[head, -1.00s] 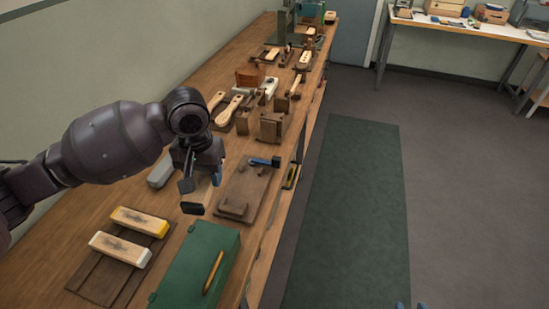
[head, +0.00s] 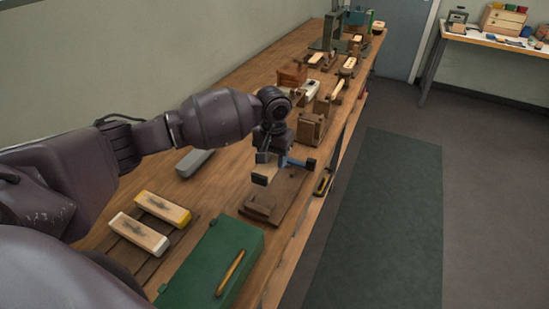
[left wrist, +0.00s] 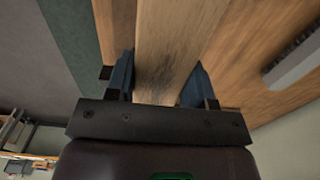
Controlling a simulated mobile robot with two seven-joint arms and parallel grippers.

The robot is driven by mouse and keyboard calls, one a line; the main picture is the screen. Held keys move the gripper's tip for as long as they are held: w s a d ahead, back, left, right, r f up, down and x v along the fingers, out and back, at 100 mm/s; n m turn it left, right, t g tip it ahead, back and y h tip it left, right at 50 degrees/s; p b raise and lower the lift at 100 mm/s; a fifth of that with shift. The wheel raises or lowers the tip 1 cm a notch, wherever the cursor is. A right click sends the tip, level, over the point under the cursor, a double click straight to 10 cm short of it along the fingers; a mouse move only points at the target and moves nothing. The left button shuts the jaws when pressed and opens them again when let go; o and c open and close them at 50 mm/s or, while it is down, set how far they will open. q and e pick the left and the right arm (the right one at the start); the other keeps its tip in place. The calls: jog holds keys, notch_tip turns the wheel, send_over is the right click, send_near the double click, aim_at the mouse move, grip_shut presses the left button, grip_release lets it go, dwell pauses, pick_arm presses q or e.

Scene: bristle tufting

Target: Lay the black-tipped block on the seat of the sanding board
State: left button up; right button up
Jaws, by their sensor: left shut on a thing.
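My left gripper (head: 268,158) is shut on the black-tipped block (head: 265,170). The block is pale wood, hangs down at a tilt and has its dark tip at the lower end. In the left wrist view the block (left wrist: 180,45) lies between the two blue fingers (left wrist: 158,85). The sanding board (head: 290,186) is a brown wooden board with raised stops near its front end. The block appears above the board; I cannot tell whether they touch. My right gripper is not in view.
A blue-and-black tool (head: 300,163) is at the board's far end. A green case (head: 205,262) with a wooden-handled tool is in front. A grey block (head: 195,162) lies behind.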

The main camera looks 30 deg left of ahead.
pick_arm(q)
notch_tip(320, 180, down, 3)
jog(key=shift+r+b, duration=0.2)
jog(key=shift+b, duration=0.65)
jog(key=shift+f+b, duration=0.75)
jog(key=shift+f, duration=0.3)
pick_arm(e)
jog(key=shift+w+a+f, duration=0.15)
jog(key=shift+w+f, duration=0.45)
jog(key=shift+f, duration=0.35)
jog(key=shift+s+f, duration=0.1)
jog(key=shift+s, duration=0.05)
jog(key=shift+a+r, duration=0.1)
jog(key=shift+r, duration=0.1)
pick_arm(q)
jog(key=shift+p, duration=0.35)
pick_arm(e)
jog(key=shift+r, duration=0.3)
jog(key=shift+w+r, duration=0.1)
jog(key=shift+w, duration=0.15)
